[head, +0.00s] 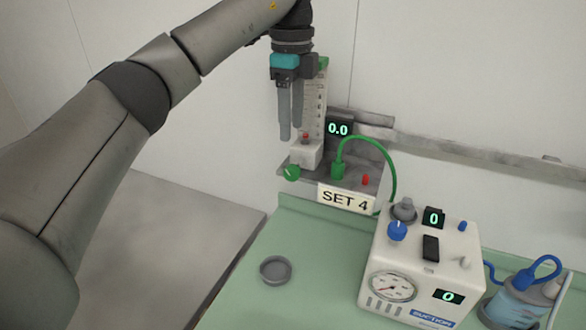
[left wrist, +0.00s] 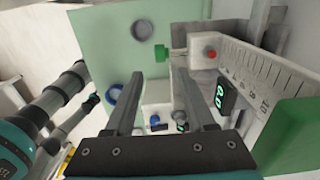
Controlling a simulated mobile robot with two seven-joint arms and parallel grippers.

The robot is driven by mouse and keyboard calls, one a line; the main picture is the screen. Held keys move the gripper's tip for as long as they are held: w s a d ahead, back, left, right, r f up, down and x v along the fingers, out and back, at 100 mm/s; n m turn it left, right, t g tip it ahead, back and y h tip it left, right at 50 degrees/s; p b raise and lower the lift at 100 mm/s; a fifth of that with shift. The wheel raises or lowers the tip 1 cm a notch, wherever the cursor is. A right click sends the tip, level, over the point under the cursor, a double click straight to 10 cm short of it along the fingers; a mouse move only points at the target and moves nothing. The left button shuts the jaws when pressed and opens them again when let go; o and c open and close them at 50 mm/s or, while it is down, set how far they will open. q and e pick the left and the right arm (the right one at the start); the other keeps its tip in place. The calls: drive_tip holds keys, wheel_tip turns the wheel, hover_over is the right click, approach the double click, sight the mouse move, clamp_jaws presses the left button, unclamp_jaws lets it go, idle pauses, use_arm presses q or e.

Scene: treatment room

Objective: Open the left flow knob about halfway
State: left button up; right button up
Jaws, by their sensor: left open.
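The left flow knob (head: 291,173) is a round green knob low on the front of the flow meter's white block (head: 306,154). It also shows in the left wrist view (left wrist: 161,52), above the gap between my fingertips. My left gripper (head: 291,133) is open and empty, fingers pointing down. In the head view it hangs above the knob, apart from it, in front of the clear scale tube (head: 314,100). The display (head: 339,129) beside it reads 0.0. A small far part of my right arm shows in the left wrist view; its jaws cannot be made out.
A green hose (head: 393,165) arches from a green fitting (head: 338,168) to the right. A SET 4 label (head: 345,199) is below. The suction unit (head: 455,250) stands front right, beside a blue jar (head: 520,303). A grey cup (head: 275,270) sits on the green surface (head: 300,235).

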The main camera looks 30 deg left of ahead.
sight(292, 166)
use_arm(q)
wheel_tip(292, 166, down, 10)
idle(0.4)
clamp_jaws()
idle(0.3)
